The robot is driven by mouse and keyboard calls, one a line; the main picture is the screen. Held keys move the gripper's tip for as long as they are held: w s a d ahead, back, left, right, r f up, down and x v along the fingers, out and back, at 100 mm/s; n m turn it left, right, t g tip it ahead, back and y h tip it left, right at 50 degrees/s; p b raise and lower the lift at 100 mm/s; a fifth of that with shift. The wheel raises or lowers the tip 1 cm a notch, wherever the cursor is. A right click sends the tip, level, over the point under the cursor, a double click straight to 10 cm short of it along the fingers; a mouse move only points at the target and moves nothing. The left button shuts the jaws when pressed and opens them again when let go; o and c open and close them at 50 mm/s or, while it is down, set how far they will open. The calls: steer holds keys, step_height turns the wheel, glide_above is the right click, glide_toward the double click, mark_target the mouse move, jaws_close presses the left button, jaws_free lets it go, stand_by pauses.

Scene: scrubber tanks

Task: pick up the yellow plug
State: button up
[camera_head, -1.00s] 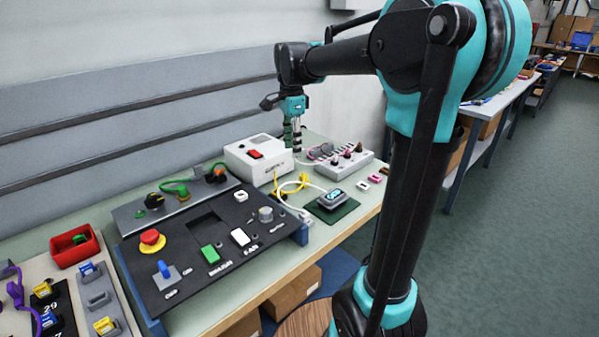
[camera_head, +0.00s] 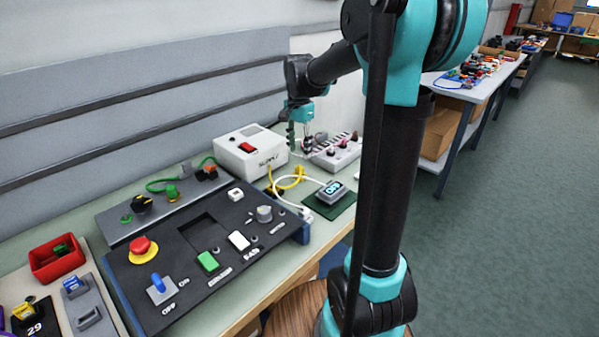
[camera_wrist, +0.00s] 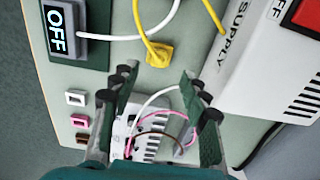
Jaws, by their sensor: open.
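The yellow plug (camera_wrist: 158,54) lies on the pale green bench top in the wrist view, with a yellow cable (camera_wrist: 145,22) running from it toward the top of the picture. My gripper (camera_wrist: 158,84) is open and empty, its two fingers apart. The plug shows beyond the fingertips, between them in the picture and not touched. In the head view my gripper (camera_head: 300,142) points down beside the white supply box, toward the back of the bench. The yellow cable (camera_head: 290,183) lies in front of that box.
The white supply box (camera_head: 250,153) with a red switch stands close to the gripper. A grey display unit (camera_head: 333,191) reading OFF sits on a dark green mat. A socket strip (camera_head: 335,153) with thin wires lies behind. The black control panel (camera_head: 190,290) fills the front bench.

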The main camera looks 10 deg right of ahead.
steer(key=shift+f, duration=3.45)
steer(key=shift+d, duration=0.1)
jaws_close()
steer(key=shift+r, duration=0.1)
step_height(320, 180, up, 19)
glide_above(300, 167)
steer(key=shift+s+f, duration=0.1)
steer(key=shift+f, duration=2.1)
